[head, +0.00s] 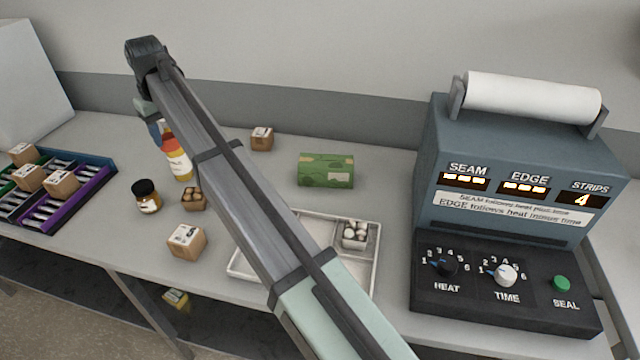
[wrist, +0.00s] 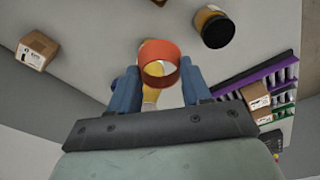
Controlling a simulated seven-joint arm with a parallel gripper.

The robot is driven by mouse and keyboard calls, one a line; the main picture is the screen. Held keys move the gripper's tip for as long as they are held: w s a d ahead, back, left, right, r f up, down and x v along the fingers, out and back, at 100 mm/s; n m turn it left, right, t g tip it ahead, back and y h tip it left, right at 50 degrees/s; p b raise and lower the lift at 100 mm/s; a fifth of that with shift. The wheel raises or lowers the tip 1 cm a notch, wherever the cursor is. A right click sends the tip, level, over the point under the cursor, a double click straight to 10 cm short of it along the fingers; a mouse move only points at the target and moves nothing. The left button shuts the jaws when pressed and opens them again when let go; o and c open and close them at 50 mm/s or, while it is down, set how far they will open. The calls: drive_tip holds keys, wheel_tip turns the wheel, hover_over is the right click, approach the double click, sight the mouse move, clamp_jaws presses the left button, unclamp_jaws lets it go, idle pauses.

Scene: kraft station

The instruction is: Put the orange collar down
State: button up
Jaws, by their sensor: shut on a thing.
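The orange collar (wrist: 158,52) is a short open ring between the blue fingertips of my gripper (wrist: 158,74) in the wrist view. My gripper is shut on it. A bottle with a white label and yellow-orange contents (head: 179,166) stands on the bench in the head view, just beside and below the blue fingers. Part of a yellow shape shows through and below the collar in the wrist view. I cannot tell whether the collar is around the bottle's neck or apart from it. My arm hides much of the gripper in the head view.
A dark-lidded jar (head: 147,196) and several small cardboard boxes (head: 186,241) stand near the bottle. A divided purple and green rack (head: 98,190) is at left. A green carton (head: 326,171), white tray (head: 368,285) and sealing machine (head: 515,200) are to the right.

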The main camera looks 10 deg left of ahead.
drive_tip(key=w+d+f+m, duration=0.1)
drive_tip(key=w+d, duration=0.3)
drive_tip(key=d, duration=0.9)
drive_tip(key=w+d+f+m, duration=0.1)
drive_tip(key=w+d, duration=0.4)
drive_tip(key=d, duration=0.8)
drive_tip(key=w+d+f+m, duration=0.2)
drive_tip(key=w+d, duration=0.3)
drive_tip(key=d, duration=0.7)
drive_tip(key=shift+d+m+t, duration=0.3)
drive_tip(key=shift+d+m, duration=0.1)
drive_tip(key=shift+m, duration=0.3)
drive_tip(key=d+f+m, duration=0.2)
drive_tip(key=d, duration=1.2)
drive_tip(key=shift+h, duration=0.3)
drive_tip(key=shift+s+d+f, duration=0.1)
drive_tip(key=shift+d+f, duration=0.1)
drive_tip(key=shift+f, duration=2.2)
drive_tip(key=shift+s+d+f, duration=0.1)
drive_tip(key=shift+d+f, duration=0.05)
drive_tip(key=shift+f, duration=2.2)
drive_tip(key=o, duration=1)
drive_tip(key=shift+f, duration=0.1)
